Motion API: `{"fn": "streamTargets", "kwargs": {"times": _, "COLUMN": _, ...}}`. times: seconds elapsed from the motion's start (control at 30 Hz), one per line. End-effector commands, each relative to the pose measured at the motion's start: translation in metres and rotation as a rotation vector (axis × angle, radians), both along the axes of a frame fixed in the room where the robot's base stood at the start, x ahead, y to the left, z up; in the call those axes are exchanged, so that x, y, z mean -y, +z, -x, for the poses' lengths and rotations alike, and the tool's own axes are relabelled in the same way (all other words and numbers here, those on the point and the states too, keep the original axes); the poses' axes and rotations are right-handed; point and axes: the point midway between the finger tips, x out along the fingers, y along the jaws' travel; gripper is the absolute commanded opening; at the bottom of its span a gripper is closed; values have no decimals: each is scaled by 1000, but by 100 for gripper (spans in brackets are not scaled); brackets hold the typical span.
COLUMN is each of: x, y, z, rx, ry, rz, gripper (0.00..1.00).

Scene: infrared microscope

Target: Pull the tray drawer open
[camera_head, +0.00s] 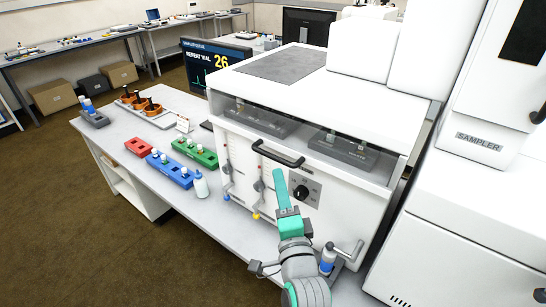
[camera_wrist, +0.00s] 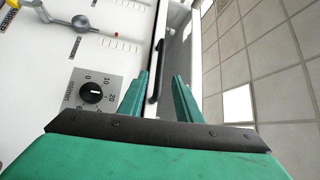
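The white instrument (camera_head: 330,85) stands on the bench with a slot along its upper front. Grey blocks (camera_head: 262,121) show inside the slot. A black bar handle (camera_head: 278,154) sits on the front just below the slot. In the wrist view the dark handle (camera_wrist: 155,72) lies beyond and between my fingertips. My gripper (camera_head: 279,174) is just below and in front of the handle in the head view. Its two teal fingers (camera_wrist: 160,88) are apart in the wrist view, with a gap between them. I cannot tell whether either finger touches the handle.
A dial (camera_head: 302,192) and levers with coloured knobs (camera_head: 256,216) are on the front panel near my gripper. Red, blue and green racks (camera_head: 195,152) and a white bottle (camera_head: 201,184) are on the bench at left.

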Motion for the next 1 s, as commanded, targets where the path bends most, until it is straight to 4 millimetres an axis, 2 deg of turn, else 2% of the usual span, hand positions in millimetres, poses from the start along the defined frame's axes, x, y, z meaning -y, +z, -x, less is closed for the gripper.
{"fn": "streamTargets", "kwargs": {"times": 0.4, "x": -14, "y": 9, "z": -67, "rx": 1, "ry": 3, "rz": 3, "gripper": 31}}
{"fn": "streamTargets", "kwargs": {"times": 0.53, "x": -16, "y": 12, "z": -84, "rx": 1, "ry": 3, "rz": 2, "gripper": 31}}
{"fn": "streamTargets", "kwargs": {"times": 0.7, "x": -18, "y": 13, "z": -96, "rx": 0, "ry": 2, "rz": 3, "gripper": 31}}
{"fn": "streamTargets", "kwargs": {"times": 1.0, "x": -17, "y": 13, "z": -99, "rx": 0, "ry": 0, "rz": 3, "gripper": 31}}
